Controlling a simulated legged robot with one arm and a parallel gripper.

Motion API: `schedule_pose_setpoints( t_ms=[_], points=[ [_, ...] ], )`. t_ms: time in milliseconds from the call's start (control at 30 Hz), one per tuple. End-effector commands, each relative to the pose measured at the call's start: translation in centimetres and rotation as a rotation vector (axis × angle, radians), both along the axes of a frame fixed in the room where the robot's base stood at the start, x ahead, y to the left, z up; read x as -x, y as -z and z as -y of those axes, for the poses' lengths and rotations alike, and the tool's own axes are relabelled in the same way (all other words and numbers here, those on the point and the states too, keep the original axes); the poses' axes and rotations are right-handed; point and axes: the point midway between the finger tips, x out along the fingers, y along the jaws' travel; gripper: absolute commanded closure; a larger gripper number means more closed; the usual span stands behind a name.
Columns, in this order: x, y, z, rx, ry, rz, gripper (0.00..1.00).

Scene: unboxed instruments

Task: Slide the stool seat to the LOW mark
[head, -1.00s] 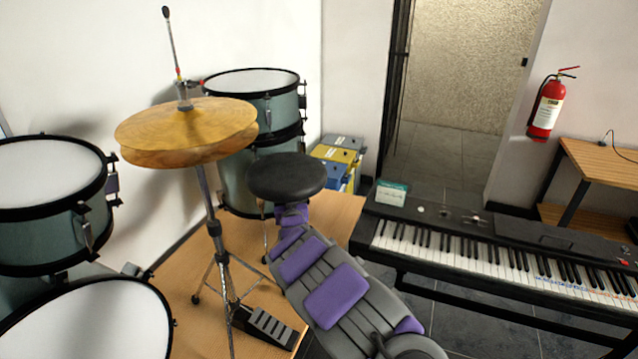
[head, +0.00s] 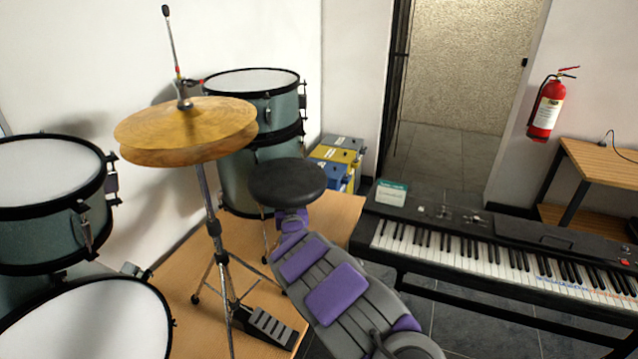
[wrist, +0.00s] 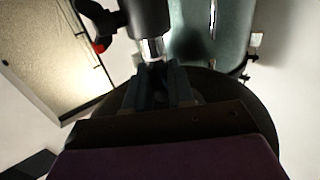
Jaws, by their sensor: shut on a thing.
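The stool's round black seat (head: 287,181) stands in the middle of the head view, in front of a green drum. In the wrist view, which looks upside down, the dark underside of the seat (wrist: 258,112) shows behind my gripper. My gripper (wrist: 160,78) is shut around the stool's post just under the seat. A short bright chrome length of post (wrist: 152,49) runs from the fingers into a black sleeve (wrist: 149,17), with a red-tipped lever (wrist: 99,46) beside it. In the head view my arm hides the stool's lower part. I cannot make out the LOW mark.
A hi-hat stand with cymbals (head: 186,130) is close on the left, with its pedal (head: 266,327) on the wooden platform (head: 335,212). A keyboard (head: 500,252) is on the right. Coloured boxes (head: 338,157) stand behind the seat.

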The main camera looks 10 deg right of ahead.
Motion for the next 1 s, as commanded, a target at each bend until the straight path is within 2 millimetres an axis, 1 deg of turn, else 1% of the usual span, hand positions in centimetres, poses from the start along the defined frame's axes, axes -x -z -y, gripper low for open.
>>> schedule_pose_setpoints(
  t_ms=[567, 733, 767, 1000],
  points=[
    [0.0, 1.7, -0.1, -0.001, -0.002, -0.002, 1.00],
    [0.0, 1.7, -0.1, 0.000, -0.002, -0.001, 1.00],
    [0.0, 1.7, -0.1, 0.000, -0.002, 0.000, 0.75],
    [0.0, 1.6, -0.1, 0.000, -0.002, 0.001, 0.52]
  ],
)
